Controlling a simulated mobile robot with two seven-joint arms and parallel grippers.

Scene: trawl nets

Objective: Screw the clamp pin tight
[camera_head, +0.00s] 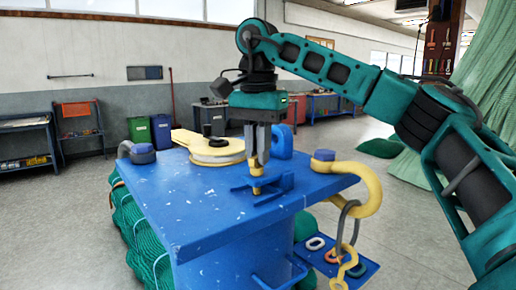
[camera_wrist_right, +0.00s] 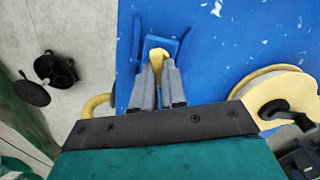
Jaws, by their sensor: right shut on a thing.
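The clamp pin (camera_head: 256,172) is a small yellow-brass piece standing upright in the blue clamp (camera_head: 284,182) on top of the blue stand (camera_head: 205,215). My right gripper (camera_head: 257,160) comes down from above and is shut on the upper part of the pin. In the right wrist view the yellow pin (camera_wrist_right: 157,53) shows between my two grey fingertips (camera_wrist_right: 157,68), with the blue clamp (camera_wrist_right: 184,46) around it. The fingers hide part of the pin, and I cannot tell how deep it sits. My left gripper is not in view.
A yellow disc-shaped item (camera_head: 216,150) lies behind the clamp on the stand. A yellow hook (camera_head: 368,185) with a grey link (camera_head: 345,215) hangs at the right corner. A low blue tray (camera_head: 360,268) holds several coloured rings. Green netting (camera_head: 150,245) hangs at the left.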

